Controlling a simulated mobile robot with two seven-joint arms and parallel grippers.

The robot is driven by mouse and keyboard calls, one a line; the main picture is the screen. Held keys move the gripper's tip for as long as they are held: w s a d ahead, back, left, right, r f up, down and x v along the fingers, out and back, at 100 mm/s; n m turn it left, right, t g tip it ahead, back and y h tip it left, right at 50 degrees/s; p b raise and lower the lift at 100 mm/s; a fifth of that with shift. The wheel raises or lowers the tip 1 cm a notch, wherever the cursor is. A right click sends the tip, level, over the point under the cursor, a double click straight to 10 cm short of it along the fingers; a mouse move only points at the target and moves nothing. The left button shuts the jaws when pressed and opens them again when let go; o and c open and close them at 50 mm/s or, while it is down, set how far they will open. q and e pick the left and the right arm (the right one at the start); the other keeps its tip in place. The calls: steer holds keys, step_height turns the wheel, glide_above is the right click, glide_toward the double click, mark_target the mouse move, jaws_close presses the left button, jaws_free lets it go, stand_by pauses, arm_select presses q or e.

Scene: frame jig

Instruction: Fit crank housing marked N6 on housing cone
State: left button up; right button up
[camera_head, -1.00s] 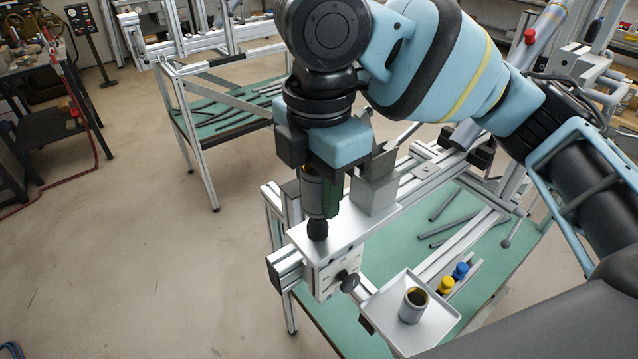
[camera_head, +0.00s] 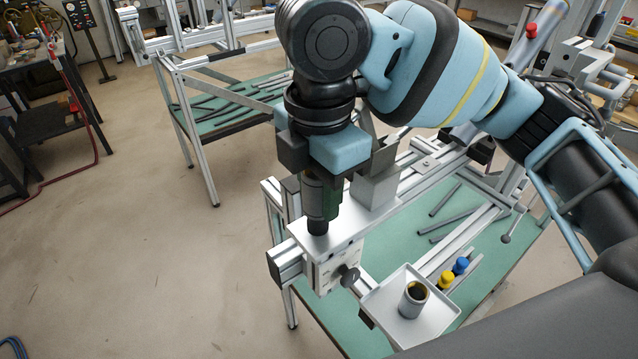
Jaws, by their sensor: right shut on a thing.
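My right gripper (camera_head: 321,182) points down over the near end of the jig's metal plate, shut on a dark cylindrical crank housing (camera_head: 319,205). The housing is roughly upright, and its mark cannot be read. The black housing cone (camera_head: 318,229) stands on the plate directly below, with only its lower part showing. The housing's lower end is at the cone and hides its top; I cannot tell how far it is over it. My left gripper is out of view.
A grey block (camera_head: 374,190) stands on the plate just right of the gripper. A black knob (camera_head: 349,276) sticks out from the jig's front. Floor at left is clear.

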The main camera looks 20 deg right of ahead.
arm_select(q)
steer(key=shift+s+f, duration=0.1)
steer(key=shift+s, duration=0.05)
arm_select(e)
steer(key=shift+f, duration=1.05)
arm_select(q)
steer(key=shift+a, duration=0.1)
arm_select(e)
steer(key=o, duration=1.1)
steer(key=shift+s+f, duration=0.1)
steer(key=shift+f, duration=0.05)
steer(key=shift+r, duration=0.6)
step_height(320, 180, up, 3)
steer(key=shift+f+p, duration=0.2)
steer(key=shift+p, duration=0.25)
steer(key=r, duration=0.3)
steer(key=shift+a+r, duration=0.15)
steer(key=shift+a, duration=0.05)
steer(key=shift+s+r, duration=0.15)
steer(key=shift+r, duration=0.25)
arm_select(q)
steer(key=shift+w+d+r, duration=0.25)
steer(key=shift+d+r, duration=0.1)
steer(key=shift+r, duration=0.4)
arm_select(e)
steer(key=shift+d+r, duration=0.1)
steer(key=shift+r, duration=0.25)
